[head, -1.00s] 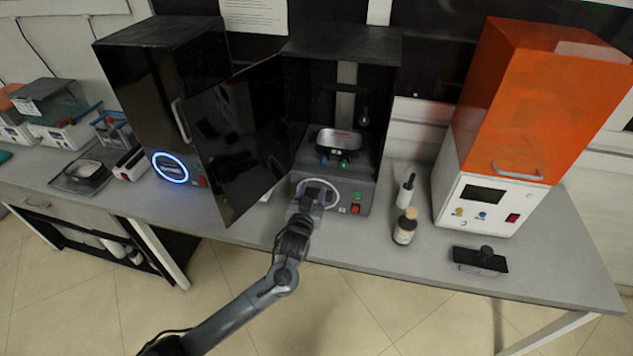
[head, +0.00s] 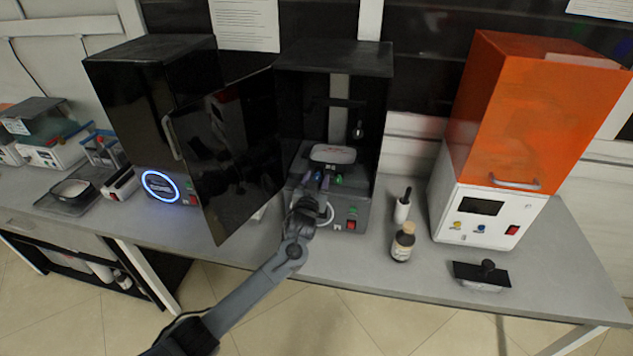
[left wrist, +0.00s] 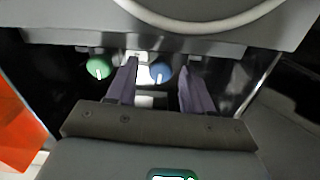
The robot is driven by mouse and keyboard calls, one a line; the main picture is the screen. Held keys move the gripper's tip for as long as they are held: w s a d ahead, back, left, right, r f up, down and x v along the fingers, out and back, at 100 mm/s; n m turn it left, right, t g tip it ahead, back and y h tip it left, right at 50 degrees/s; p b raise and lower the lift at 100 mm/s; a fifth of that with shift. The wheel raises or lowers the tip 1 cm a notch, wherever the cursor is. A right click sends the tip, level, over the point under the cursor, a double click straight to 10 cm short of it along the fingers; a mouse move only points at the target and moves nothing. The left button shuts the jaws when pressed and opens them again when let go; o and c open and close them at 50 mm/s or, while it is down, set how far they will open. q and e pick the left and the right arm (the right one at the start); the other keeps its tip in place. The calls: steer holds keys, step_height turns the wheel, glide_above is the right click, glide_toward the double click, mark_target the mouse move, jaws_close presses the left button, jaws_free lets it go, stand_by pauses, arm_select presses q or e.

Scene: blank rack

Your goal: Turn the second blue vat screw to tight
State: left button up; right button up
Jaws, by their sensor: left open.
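The black printer (head: 283,115) stands open in the middle of the head view, with the pale vat (head: 333,154) on its ledge. A green vat screw (head: 338,180) shows below the vat. My left gripper (head: 317,183) is at the ledge front, just left of it. In the left wrist view, a blue vat screw (left wrist: 160,72) with a white mark sits between the open fingers of my left gripper (left wrist: 158,78), nearer the left finger. Contact cannot be told. The green screw (left wrist: 99,68) is outside the left finger. My right gripper is not in view.
The printer's dark door (head: 232,150) swings open to the left of my arm. A brown bottle (head: 403,242), a white bottle (head: 402,207) and a dark build plate (head: 482,274) stand on the bench to the right, before an orange-lidded printer (head: 535,110).

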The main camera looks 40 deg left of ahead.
arm_select(q)
steer(key=shift+w+a, duration=0.15)
steer(key=shift+w, duration=0.1)
jaws_close()
